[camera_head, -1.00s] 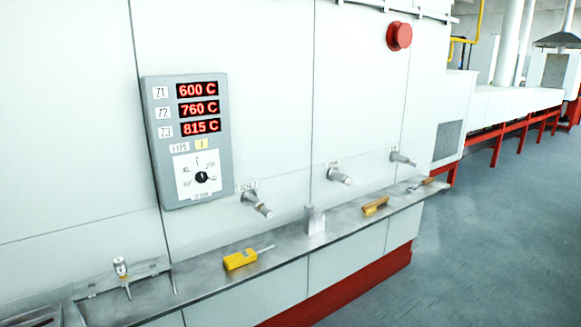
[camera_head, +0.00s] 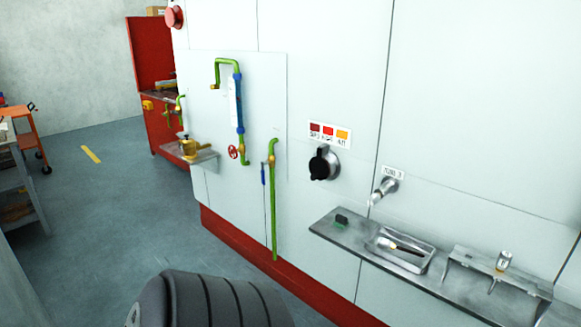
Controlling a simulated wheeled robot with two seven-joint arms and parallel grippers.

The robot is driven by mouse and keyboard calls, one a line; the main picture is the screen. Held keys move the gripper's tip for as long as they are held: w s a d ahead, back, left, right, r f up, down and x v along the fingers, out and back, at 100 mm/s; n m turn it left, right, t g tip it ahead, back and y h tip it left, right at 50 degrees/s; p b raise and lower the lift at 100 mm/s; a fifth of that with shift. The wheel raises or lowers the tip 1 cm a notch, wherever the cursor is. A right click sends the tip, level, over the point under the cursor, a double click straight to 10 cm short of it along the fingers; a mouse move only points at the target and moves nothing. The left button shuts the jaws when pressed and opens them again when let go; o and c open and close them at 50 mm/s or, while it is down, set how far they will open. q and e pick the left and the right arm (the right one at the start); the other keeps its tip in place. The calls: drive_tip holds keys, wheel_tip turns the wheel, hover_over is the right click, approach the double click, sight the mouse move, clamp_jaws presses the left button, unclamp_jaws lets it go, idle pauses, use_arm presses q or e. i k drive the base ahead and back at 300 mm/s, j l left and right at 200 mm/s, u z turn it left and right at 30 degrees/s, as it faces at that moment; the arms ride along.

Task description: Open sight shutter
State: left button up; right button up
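A black round cover with an upright tab (camera_head: 321,165) sits on a grey round fitting (camera_head: 332,163) on the white wall panel, right of centre. It looks like the sight shutter, and it covers most of the fitting's face; no opening shows behind it. A small plate with dark red, red and orange patches (camera_head: 329,132) is just above it. Neither of my grippers is in view. A dark ribbed part at the bottom, left of centre, appears to be mine and is well below the shutter.
A metal shelf (camera_head: 345,242) runs along the wall at lower right, with a tray (camera_head: 400,250) and a small stand (camera_head: 495,272). A metal nozzle (camera_head: 384,190) sticks out above it. Green pipes (camera_head: 273,200) and a red valve wheel (camera_head: 233,152) are left. Open floor (camera_head: 110,220) lies further left.

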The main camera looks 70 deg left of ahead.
sight(318, 169)
drive_tip(key=u, duration=1.85)
